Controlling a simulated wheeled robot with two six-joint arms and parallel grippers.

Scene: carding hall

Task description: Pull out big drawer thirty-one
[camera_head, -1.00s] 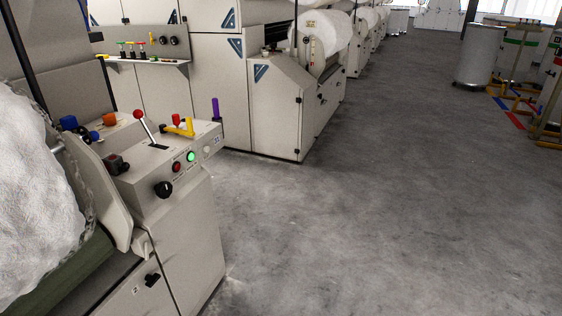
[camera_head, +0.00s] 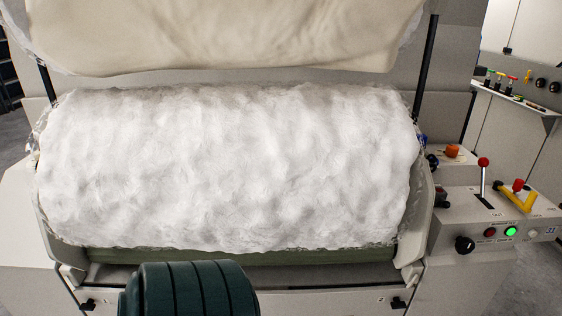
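A pale drawer front (camera_head: 330,300) runs along the bottom of the machine, below the big white fibre roll (camera_head: 230,165). A black knob (camera_head: 398,303) shows at its right and another black knob (camera_head: 88,304) at its left. The small marking on the front is too small to read, so I cannot tell whether it is drawer thirty-one. The front's lower part is cut off by the picture edge. Neither of my grippers shows in the view.
A dark green ribbed round shape (camera_head: 190,290) covers the drawer's left middle; I cannot tell what it is. At the right stands a control box (camera_head: 480,215) with a red-tipped lever (camera_head: 483,165), a yellow handle (camera_head: 515,198) and a lit green button (camera_head: 511,231).

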